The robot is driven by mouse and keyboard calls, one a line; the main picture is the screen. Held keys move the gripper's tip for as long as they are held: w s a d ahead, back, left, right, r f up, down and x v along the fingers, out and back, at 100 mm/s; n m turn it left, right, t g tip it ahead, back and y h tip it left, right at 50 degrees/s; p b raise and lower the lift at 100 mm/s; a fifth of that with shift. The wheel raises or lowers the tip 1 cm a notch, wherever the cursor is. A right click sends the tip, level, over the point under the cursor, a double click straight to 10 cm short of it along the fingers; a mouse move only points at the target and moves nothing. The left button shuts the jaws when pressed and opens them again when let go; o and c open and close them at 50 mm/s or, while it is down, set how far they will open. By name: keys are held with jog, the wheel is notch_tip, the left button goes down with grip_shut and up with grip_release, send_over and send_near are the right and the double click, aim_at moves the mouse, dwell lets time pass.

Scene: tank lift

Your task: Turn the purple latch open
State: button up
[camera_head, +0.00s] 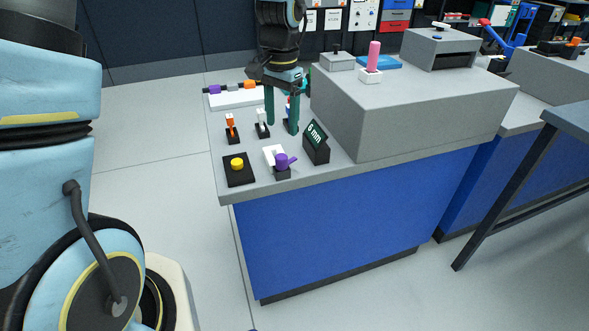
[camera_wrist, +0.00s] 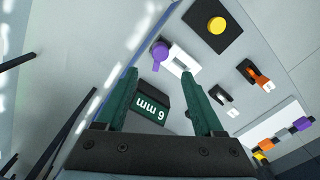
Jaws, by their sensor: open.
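The purple latch (camera_head: 284,161) sits near the front left corner of the bench, on a dark base next to a white plate (camera_head: 272,154). Its short handle points right in the head view. In the wrist view the purple latch (camera_wrist: 159,54) lies beside the white plate (camera_wrist: 182,60), beyond the fingertips. My gripper (camera_head: 281,129) is open and empty, above the bench and apart from the latch. In the wrist view my gripper (camera_wrist: 159,72) shows its two green fingers spread wide.
A dark display reading "6 mm" (camera_head: 316,143) stands right of the latch. A yellow button (camera_head: 237,164) on a black plate is to its left. Orange (camera_head: 231,125) and white (camera_head: 262,121) switches stand behind. A large grey block (camera_head: 372,125) rises at the right.

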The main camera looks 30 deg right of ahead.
aim_at(282, 156)
jog(key=shift+a+f, duration=0.1)
jog(key=shift+f, duration=0.4)
notch_tip(282, 156, down, 10)
jog(key=shift+r+p, duration=0.1)
jog(key=shift+p, duration=0.7)
grip_shut()
